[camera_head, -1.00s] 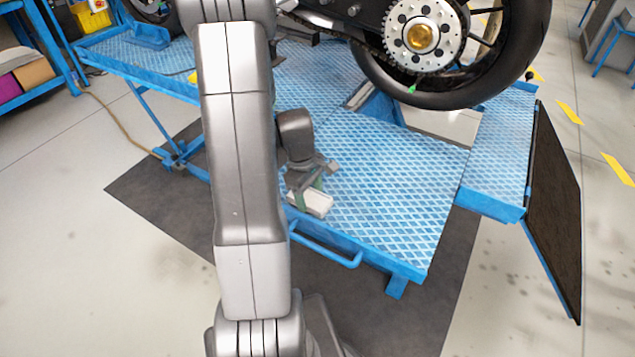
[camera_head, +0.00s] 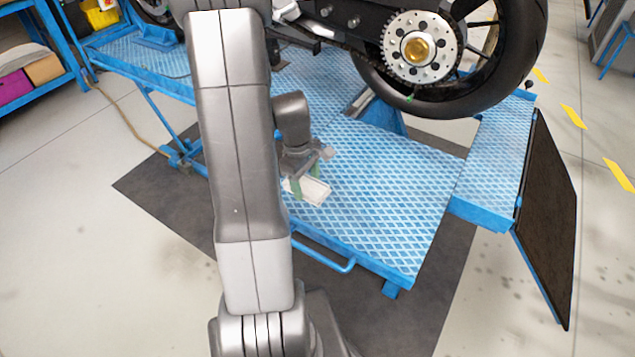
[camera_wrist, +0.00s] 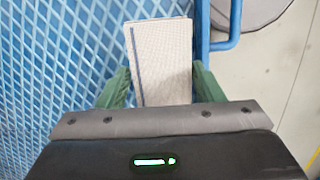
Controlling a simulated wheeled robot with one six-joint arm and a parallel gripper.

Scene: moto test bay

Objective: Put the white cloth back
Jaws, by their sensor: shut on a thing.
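The white cloth (camera_head: 315,191) is folded into a flat rectangle. It is between the green fingers of my gripper (camera_head: 307,182), low over the near left part of the blue lift platform (camera_head: 390,215). In the wrist view the cloth (camera_wrist: 162,60) shows a dark blue stripe along its left side and sticks out past the fingers of my gripper (camera_wrist: 158,85). My gripper is shut on the cloth. I cannot tell whether the cloth touches the platform.
A motorcycle rear wheel (camera_head: 480,60) stands above the platform's far side. A blue tube handle (camera_head: 325,258) runs along the near edge. A dark panel (camera_head: 548,220) hangs at the right. A blue shelf (camera_head: 45,75) stands far left. The platform right of my gripper is clear.

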